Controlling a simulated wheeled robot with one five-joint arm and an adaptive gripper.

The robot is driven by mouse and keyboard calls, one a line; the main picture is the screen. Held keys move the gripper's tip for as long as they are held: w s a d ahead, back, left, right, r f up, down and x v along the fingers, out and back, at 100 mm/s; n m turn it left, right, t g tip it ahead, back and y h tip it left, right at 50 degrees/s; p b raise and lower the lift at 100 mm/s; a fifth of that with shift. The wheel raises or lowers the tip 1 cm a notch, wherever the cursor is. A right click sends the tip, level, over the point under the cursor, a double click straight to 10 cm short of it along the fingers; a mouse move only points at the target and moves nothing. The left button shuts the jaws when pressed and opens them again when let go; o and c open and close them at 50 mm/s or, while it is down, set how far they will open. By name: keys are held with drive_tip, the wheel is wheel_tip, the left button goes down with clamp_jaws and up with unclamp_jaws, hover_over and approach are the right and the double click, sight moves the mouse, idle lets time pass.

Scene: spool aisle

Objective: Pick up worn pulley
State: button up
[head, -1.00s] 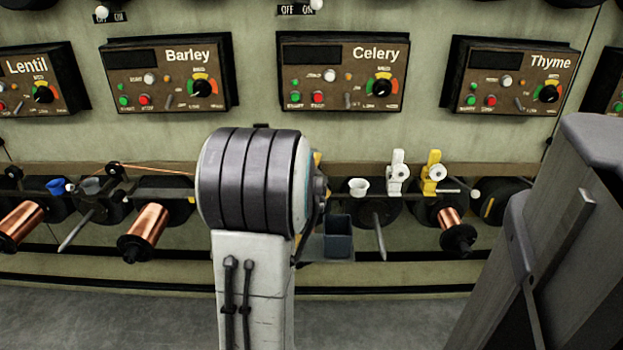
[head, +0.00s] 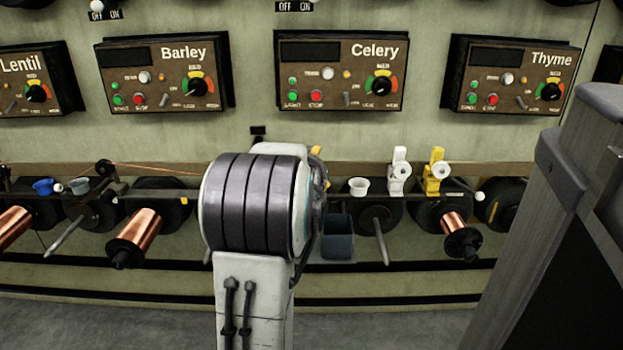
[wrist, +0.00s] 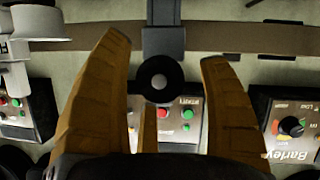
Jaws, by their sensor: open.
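In the wrist view, a black pulley (wrist: 158,83) with a pale hub shows on a dark bracket (wrist: 163,38). I take it to be the worn pulley, but wear cannot be made out. My gripper (wrist: 169,50) is open, with one yellow-orange finger on each side of the pulley in the picture. I cannot tell whether the fingertips reach around it or stop short, and no contact shows. In the head view my arm hides the pulley and nearly all of the gripper; only a bit of yellow shows beside the arm.
A dark blue bin (head: 338,238) stands right of my arm. A white cup (head: 359,187), a white guide (head: 399,172) and a yellow guide (head: 435,176) sit on the rail to the right. Copper spools (head: 136,238) stick out at left. The Celery panel (head: 338,78) is above.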

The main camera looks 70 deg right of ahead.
drive_tip(key=shift+c, duration=0.3)
drive_tip(key=c, duration=1.2)
drive_tip(key=shift+r, duration=0.1)
drive_tip(key=shift+c, duration=0.4)
drive_tip(key=shift+r, duration=0.1)
